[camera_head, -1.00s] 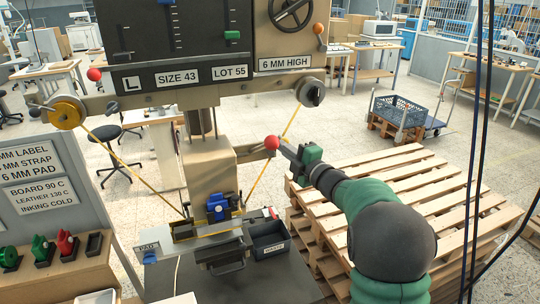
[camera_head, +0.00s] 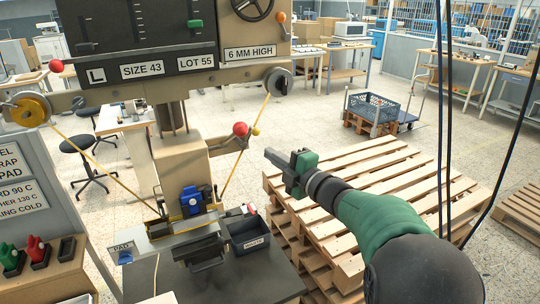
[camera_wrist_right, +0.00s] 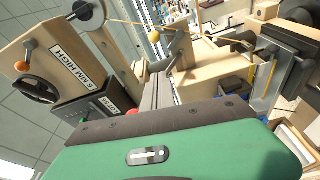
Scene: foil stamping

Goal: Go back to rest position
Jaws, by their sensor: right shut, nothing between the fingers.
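My right gripper (camera_head: 275,157) is shut and empty in the head view. It hangs in the air right of the stamping machine, above the near left part of the pallet stack. The machine's red ball (camera_head: 240,129) on its lever is left of the fingertips, with a gap between them in the picture. In the right wrist view the gripper's green body (camera_wrist_right: 180,150) fills the bottom, and the machine shows beyond it. The stamping machine (camera_head: 180,165) has a blue part (camera_head: 191,200) low on its front. My left gripper is not in view.
Wooden pallets (camera_head: 385,175) are stacked under my right arm. A black bin (camera_head: 247,236) stands beside the machine's bed. Dark cables (camera_head: 447,120) hang at the right. A blue crate (camera_head: 371,106) sits farther back. Open floor lies behind the pallets.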

